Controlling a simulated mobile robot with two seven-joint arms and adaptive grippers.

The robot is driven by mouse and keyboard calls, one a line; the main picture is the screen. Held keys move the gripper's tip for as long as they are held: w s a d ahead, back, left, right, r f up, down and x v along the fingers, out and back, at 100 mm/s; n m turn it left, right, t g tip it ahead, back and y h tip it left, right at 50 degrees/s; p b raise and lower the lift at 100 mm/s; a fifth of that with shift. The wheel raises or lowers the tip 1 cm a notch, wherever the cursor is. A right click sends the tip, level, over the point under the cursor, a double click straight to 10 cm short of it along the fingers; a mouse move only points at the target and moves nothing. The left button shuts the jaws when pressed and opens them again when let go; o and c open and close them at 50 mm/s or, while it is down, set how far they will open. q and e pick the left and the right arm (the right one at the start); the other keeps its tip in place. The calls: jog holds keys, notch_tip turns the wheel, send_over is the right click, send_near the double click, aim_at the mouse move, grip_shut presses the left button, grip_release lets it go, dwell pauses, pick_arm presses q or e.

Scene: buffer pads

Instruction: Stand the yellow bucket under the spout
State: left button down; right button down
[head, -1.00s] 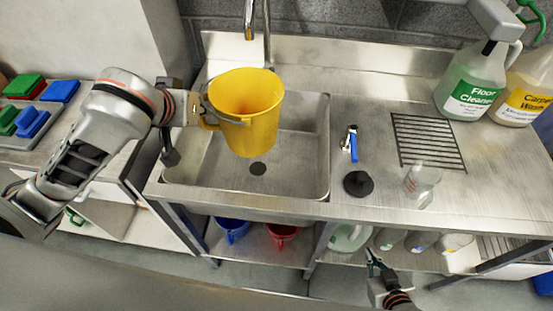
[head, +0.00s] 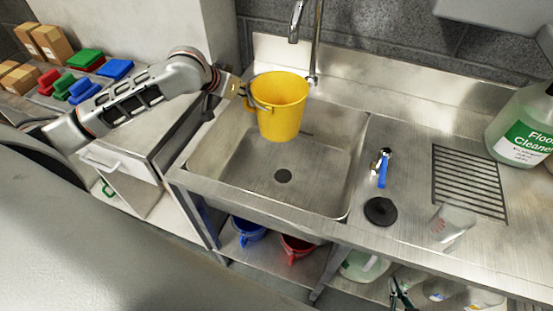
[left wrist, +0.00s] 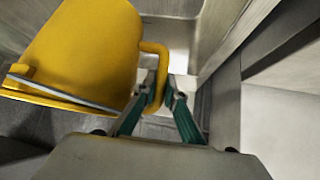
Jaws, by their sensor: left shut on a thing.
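The yellow bucket (head: 282,108) hangs upright above the back part of the steel sink (head: 235,168). The spout (head: 294,34) curves down behind and above it; in the head view its end shows just above the bucket's rim, apart from it. My left gripper (head: 238,91) is at the bucket's left side. In the left wrist view its green fingers (left wrist: 160,103) are shut on the handle loop of the bucket (left wrist: 80,45). My right gripper (head: 400,292) shows only partly at the bottom edge; its jaw state is unclear.
A blue-levered valve (head: 382,168), a black plug (head: 380,211) and a clear beaker (head: 450,228) are on the counter right of the sink. A floor cleaner jug (head: 525,130) stands farther right. Blue (head: 248,230) and red (head: 297,246) buckets sit below. The sink floor is clear.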

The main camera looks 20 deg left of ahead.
pick_arm(q)
notch_tip(320, 180, down, 19)
jog(key=b, duration=0.3)
jog(key=shift+f, duration=0.15)
jog(key=shift+d, duration=0.1)
jog(key=c, duration=2.1)
grip_release()
jog(key=shift+f, duration=0.1)
